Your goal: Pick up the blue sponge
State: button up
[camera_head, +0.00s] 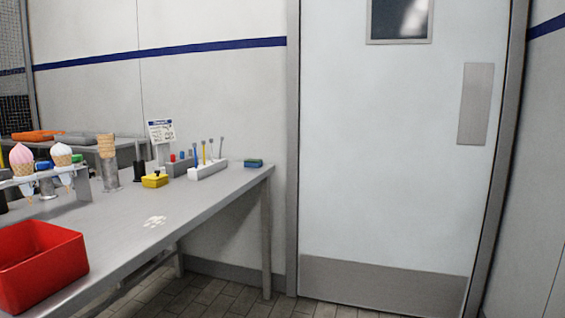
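A small blue and green block (253,163), which looks like the blue sponge, lies at the far right corner of the grey metal table (195,205). It lies flat near the table's right end, and nothing covers it. My gripper is not in view.
A white holder with upright tools (208,169) stands left of the block. A yellow box (154,181), a stack of cones (107,147) and a red bin (38,265) also stand on the table. Floor (225,298) shows before a closed door (395,150).

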aim_at(248, 162)
jog(key=z, duration=0.6)
jog(key=i, duration=1.6)
jog(key=u, duration=0.4)
jog(key=i, duration=1.05)
jog(key=u, duration=0.95)
